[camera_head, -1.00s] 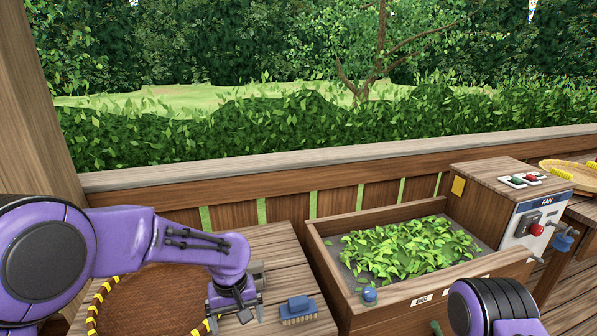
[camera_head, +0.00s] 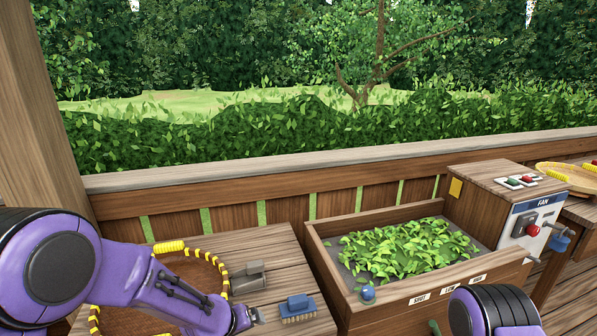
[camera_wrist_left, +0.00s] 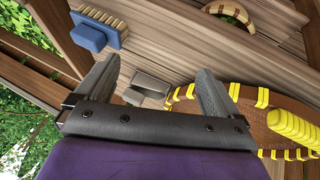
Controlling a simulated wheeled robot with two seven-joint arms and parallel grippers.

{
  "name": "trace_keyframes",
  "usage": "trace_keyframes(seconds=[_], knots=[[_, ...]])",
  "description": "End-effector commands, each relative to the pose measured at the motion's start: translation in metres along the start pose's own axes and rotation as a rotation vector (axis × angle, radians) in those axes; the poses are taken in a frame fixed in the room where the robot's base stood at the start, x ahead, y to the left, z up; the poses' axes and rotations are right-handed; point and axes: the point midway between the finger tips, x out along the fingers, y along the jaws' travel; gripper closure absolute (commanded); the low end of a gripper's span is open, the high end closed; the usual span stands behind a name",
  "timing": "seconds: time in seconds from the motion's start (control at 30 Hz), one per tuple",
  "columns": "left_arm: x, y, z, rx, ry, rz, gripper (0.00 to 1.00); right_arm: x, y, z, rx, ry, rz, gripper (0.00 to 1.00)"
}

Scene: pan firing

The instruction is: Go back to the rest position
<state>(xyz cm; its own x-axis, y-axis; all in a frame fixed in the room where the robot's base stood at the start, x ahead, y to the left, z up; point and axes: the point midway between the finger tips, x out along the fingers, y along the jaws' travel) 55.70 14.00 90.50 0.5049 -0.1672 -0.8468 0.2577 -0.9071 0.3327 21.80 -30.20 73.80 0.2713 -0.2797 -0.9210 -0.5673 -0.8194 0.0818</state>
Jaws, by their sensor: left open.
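My left arm comes in from the left in the head view, and its gripper (camera_head: 254,317) shows only in part at the end of the purple wrist. In the left wrist view the two fingers (camera_wrist_left: 158,82) are spread apart with nothing between them. Below it lies a round brown tray (camera_head: 150,290) with a yellow-wrapped rim, which also shows in the left wrist view (camera_wrist_left: 262,130). My right arm shows only as a purple and black link at the lower right of the head view; its gripper is out of frame.
To the right stand a wooden trough (camera_head: 440,290) of green leaves and a fan box (camera_head: 525,215) with a red knob. Another yellow-rimmed tray (camera_head: 570,177) is at far right.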

Motion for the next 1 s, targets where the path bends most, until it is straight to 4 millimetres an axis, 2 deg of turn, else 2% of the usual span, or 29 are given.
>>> trace_keyframes(seconds=[0.03,0.07,0.1,0.17,0.2,0.27,0.3,0.4,0.43,0.5,0.57,1.0], knots=[[0.015,-0.026,0.020,-0.022,0.033,-0.012,0.04,0.006,-0.001,0.003,0.000,0.000,0.000,0.57],[0.021,-0.044,0.032,-0.035,0.064,-0.023,0.04,0.009,-0.001,0.004,0.000,0.000,0.000,0.57],[0.029,-0.071,0.051,-0.053,0.104,-0.050,0.04,0.013,-0.001,0.005,0.000,0.000,0.000,0.57],[0.034,-0.117,0.084,-0.077,0.158,-0.109,0.04,0.018,-0.002,0.008,0.000,0.000,0.000,0.57],[0.033,-0.146,0.106,-0.088,0.182,-0.157,0.04,0.022,-0.002,0.009,0.000,0.000,0.000,0.57],[0.027,-0.187,0.142,-0.100,0.199,-0.233,0.04,0.027,-0.003,0.011,0.000,0.000,0.000,0.57],[0.021,-0.212,0.166,-0.105,0.199,-0.285,0.04,0.031,-0.003,0.013,0.000,0.000,0.000,0.57],[0.003,-0.262,0.225,-0.123,0.149,-0.401,0.04,0.038,-0.004,0.016,0.000,0.000,0.000,0.57],[-0.003,-0.273,0.241,-0.126,0.121,-0.428,0.04,0.040,-0.004,0.016,0.000,0.000,0.000,0.57],[-0.011,-0.291,0.272,-0.125,0.053,-0.475,0.04,0.043,-0.004,0.018,0.000,0.000,0.000,0.57],[-0.013,-0.302,0.291,-0.125,0.014,-0.501,0.04,0.046,-0.004,0.019,0.000,0.000,0.000,0.57],[-0.013,-0.303,0.293,-0.126,0.010,-0.504,0.04,0.046,-0.004,0.019,0.000,0.000,0.000,0.57]])
